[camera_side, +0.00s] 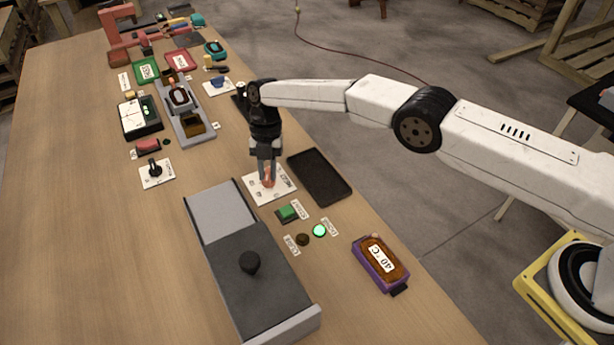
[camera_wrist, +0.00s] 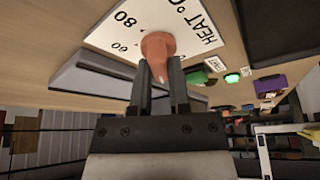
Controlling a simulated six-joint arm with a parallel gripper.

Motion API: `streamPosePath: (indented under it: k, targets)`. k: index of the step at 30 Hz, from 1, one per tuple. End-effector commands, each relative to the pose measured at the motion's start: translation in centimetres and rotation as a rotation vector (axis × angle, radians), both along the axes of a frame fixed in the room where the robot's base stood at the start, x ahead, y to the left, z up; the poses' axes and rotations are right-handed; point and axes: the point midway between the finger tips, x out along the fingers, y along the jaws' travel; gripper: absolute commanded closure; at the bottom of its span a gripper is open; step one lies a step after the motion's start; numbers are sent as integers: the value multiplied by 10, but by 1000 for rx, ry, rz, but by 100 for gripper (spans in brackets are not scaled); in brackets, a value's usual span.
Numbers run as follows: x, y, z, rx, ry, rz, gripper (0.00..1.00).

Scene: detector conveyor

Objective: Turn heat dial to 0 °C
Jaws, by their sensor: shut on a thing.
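The heat dial is an orange-red knob (camera_wrist: 158,48) on a white plate (camera_wrist: 108,38) marked "HEAT °C", with the numbers 80 and 60 readable in the wrist view. In the side view the knob (camera_side: 269,181) shows below my gripper, on its plate (camera_side: 258,195) at the middle of the table. My gripper (camera_wrist: 160,75) points down at the dial and is shut on the knob. Part of the scale is hidden behind the knob and fingers, so I cannot tell which number it points to.
A black tray (camera_side: 320,176) lies right of the dial. A green button (camera_side: 288,213), a lit green lamp (camera_side: 319,230) and a grey machine with a dark lid (camera_side: 245,285) are nearer. A purple-framed box reading "40 °C" (camera_side: 365,262) sits at the table's right edge.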

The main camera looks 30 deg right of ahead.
Motion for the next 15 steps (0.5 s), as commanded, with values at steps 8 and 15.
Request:
streamPosePath:
  k: [8, 15]
  targets:
    - [0, -2, -2, -4, 0, 11, 100]
    - [0, -2, -2, -4, 0, 10, 68]
